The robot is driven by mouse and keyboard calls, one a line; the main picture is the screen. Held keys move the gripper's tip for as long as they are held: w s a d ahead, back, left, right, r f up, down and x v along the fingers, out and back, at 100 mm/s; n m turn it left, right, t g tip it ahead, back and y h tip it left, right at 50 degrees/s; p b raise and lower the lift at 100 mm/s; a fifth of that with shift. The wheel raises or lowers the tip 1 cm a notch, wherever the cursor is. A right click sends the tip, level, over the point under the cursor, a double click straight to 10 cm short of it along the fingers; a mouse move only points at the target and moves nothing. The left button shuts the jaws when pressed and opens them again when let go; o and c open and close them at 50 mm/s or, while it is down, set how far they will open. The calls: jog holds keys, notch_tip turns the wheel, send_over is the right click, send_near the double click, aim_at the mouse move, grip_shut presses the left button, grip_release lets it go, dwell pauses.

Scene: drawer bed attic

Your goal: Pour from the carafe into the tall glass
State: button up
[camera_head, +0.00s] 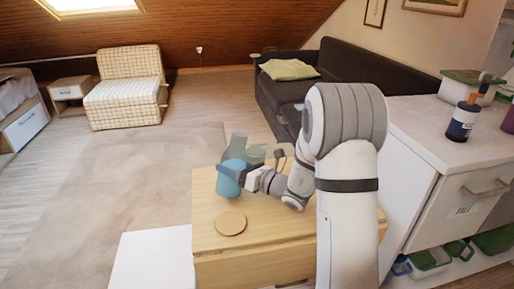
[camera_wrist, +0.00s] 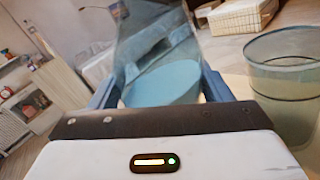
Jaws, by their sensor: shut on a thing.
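The carafe (camera_head: 229,181) is a clear vessel with blue contents in its lower part and a narrower neck. My gripper (camera_head: 233,172) is shut on it, over the wooden cabinet top. In the wrist view the carafe (camera_wrist: 160,45) stands between the two blue fingers (camera_wrist: 160,90), with a pale blue liquid surface inside. Its base is hidden there. A greenish see-through tall glass (camera_wrist: 290,82) stands to the right of the carafe in the wrist view, apart from it. In the head view the glass (camera_head: 257,153) shows behind my gripper, partly hidden.
A round wooden coaster (camera_head: 231,223) lies on the wooden cabinet (camera_head: 207,205), in front of the carafe. A white counter (camera_head: 425,125) with a dark pump bottle (camera_head: 462,122) is at the right. A dark sofa (camera_head: 345,70) stands behind. The rug (camera_head: 130,185) at left is clear.

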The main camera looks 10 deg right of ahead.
aim_at(233, 158)
jog(key=shift+w+d+m+t+p, duration=0.2)
jog(key=shift+m+p, duration=0.3)
jog(key=shift+m, duration=0.4)
jog(key=shift+w+d+m+t+p, duration=0.15)
jog(key=shift+m+p, duration=0.3)
jog(key=shift+m, duration=0.45)
jog(key=shift+s+a+f+m, duration=0.2)
jog(key=shift+f+m, duration=0.15)
jog(key=shift+m, duration=0.55)
jog(key=shift+r+p, duration=0.1)
jog(key=shift+p, duration=0.2)
jog(key=shift+s+a+r+m+t+p, duration=0.25)
jog(key=shift+r+m+p, duration=0.3)
jog(key=shift+m, duration=0.4)
jog(key=shift+s+a+r+m+t+p, duration=0.1)
jog(key=shift+a+r+m+t+p, duration=0.15)
jog(key=shift+m+p, duration=0.6)
jog(key=shift+s+m+t+h+p, duration=0.1)
jog(key=shift+m+t+h+p, duration=0.25)
jog(key=shift+m, duration=0.75)
jog(key=shift+w+d+r+m+p, duration=0.15)
jog(key=shift+r+m+p, duration=0.4)
jog(key=shift+p, duration=0.35)
jog(key=shift+w+d+r+m+p, duration=0.15)
jog(key=shift+r+m+p, duration=0.35)
jog(key=shift+p, duration=0.35)
dwell(0.4)
